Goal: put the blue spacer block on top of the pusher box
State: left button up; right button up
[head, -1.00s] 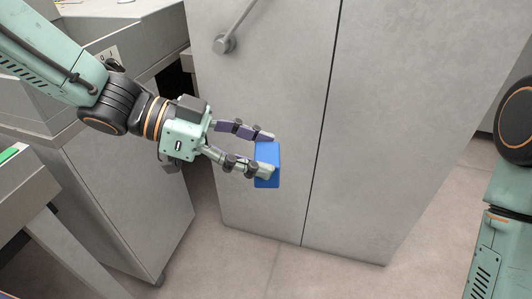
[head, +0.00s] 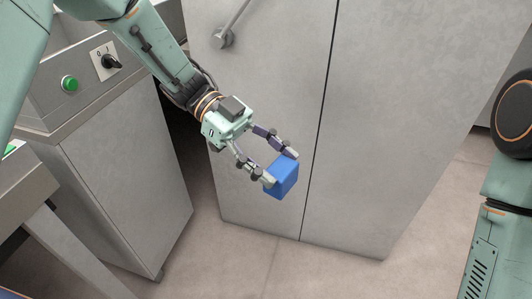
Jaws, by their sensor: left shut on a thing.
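The blue spacer block (head: 283,179) is held in the air in front of a grey cabinet, in the middle of the head view. My left gripper (head: 281,168) is shut on it, with one finger on each side. The block is tilted and clear of the floor. My right gripper is not in view; only part of my right arm shows at the right edge. I cannot make out the pusher box in this view.
A tall grey two-door cabinet (head: 400,120) with a handle (head: 222,38) stands behind the block. At left is a grey machine cabinet (head: 125,190) with a green button (head: 69,83) and a black rotary switch (head: 110,62). A grey bench (head: 45,240) is at lower left. Bare floor (head: 300,270) lies below.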

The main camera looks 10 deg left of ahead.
aim_at(286, 172)
pick_arm(q)
jog(key=shift+w+d+f+m+g+y, duration=0.35)
jog(key=shift+f+m+g+y, duration=0.35)
jog(key=shift+m+g, duration=0.2)
jog(key=shift+w+d+f+m+g+y, duration=0.4)
jog(key=shift+f+m+g+y, duration=0.3)
jog(key=shift+m+g, duration=0.2)
jog(key=shift+w+d+f+m+g+y, duration=0.35)
jog(key=shift+f+m+g+y, duration=0.25)
jog(key=shift+f+m+g, duration=0.25)
